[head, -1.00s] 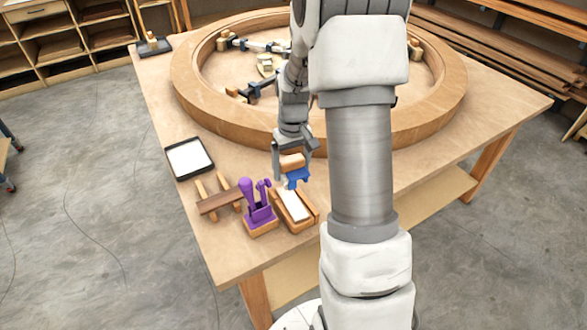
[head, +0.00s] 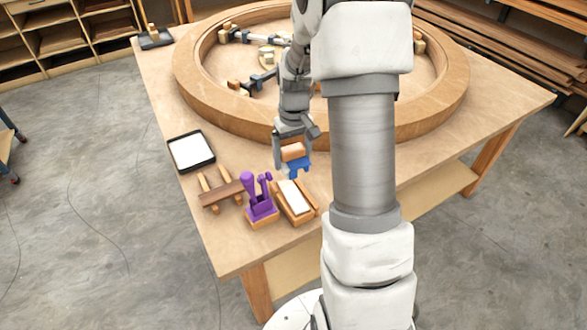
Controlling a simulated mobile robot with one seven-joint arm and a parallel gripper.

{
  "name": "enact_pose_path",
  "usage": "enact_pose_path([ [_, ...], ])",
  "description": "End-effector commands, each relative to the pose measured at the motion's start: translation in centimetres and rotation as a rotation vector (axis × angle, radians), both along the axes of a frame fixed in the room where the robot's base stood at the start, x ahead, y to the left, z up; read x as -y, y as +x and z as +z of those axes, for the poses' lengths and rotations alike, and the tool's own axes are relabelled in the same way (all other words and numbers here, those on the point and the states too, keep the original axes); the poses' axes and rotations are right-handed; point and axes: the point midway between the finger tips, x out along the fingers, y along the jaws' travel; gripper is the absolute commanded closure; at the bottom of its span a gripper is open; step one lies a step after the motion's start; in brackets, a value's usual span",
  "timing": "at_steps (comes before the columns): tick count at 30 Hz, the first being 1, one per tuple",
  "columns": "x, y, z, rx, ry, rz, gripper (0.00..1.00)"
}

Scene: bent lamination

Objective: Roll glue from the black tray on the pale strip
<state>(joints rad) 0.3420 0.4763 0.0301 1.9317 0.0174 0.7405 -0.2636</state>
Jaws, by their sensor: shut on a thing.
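A black tray (head: 209,164) with a flat white surface inside lies near the table's left edge. My gripper (head: 292,145) is shut on a wooden block with a blue part below it (head: 299,166). It holds this tool just beyond the far end of a wooden holder (head: 307,216), in which a long white piece (head: 294,196) lies. I cannot tell whether the tool touches the table or holder. A brown strip (head: 221,195) lies across two wooden supports, left of the holder. I cannot clearly identify the pale strip.
A purple tool on a wooden block (head: 258,208) stands between the brown strip and holder. A large wooden ring (head: 211,104) with clamps inside fills the table's far part. Another dark tray (head: 154,42) sits at the far left corner. The table's near left corner is bare.

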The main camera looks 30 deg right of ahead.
Motion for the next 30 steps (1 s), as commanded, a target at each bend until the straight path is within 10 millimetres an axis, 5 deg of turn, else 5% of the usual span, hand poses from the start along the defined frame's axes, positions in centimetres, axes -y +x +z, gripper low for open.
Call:
enact_pose_path([
  [18,0.0,0.0,-4.8,-0.001,-0.002,0.019,1.0],
  [30,0.0,0.0,-5.0,0.0,-0.003,0.022,1.0],
])
